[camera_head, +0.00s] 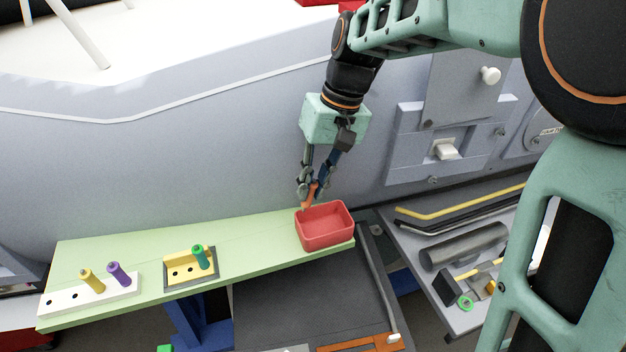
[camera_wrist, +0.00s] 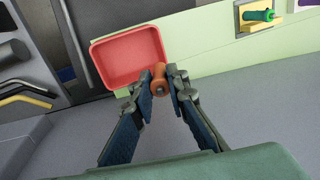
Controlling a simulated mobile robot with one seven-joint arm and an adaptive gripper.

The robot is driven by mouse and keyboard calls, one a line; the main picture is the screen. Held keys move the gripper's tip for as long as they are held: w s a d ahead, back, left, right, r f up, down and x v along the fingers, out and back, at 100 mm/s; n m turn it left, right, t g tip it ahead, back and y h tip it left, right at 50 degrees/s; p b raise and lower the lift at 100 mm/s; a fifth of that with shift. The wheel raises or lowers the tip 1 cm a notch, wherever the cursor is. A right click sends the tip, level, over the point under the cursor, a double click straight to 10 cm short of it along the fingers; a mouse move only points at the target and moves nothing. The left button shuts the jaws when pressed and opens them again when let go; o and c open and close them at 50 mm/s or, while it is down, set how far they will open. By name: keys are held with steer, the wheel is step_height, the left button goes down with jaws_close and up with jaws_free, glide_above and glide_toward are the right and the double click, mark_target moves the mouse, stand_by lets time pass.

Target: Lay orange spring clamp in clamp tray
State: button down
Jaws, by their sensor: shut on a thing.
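The orange spring clamp (camera_head: 311,193) is held between the fingertips of my gripper (camera_head: 309,186). In the wrist view the clamp (camera_wrist: 160,80) sits between the two fingers (camera_wrist: 162,88), which are shut on it. The clamp tray is a red open box (camera_head: 325,239) at the right end of the pale green bench. It looks empty. The clamp is at the tray's back left rim in the head view, seemingly above it. In the wrist view the clamp overlaps the near right corner of the tray (camera_wrist: 128,84). Whether it touches the rim I cannot tell.
On the green bench (camera_head: 140,260) stand a white block (camera_head: 90,296) with yellow and purple pegs and a yellow holder (camera_head: 190,268) with a green peg. A grey shelf (camera_head: 470,318) with rods and parts is right. The grey fuselage wall (camera_head: 200,150) rises behind.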

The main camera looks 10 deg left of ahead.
steer(key=shift+f+b, duration=1.9)
steer(key=shift+f, duration=0.9)
steer(key=c, duration=1.8)
jaws_free()
steer(key=shift+r, duration=0.1)
steer(key=v, duration=1.2)
steer(key=shift+w, duration=0.1)
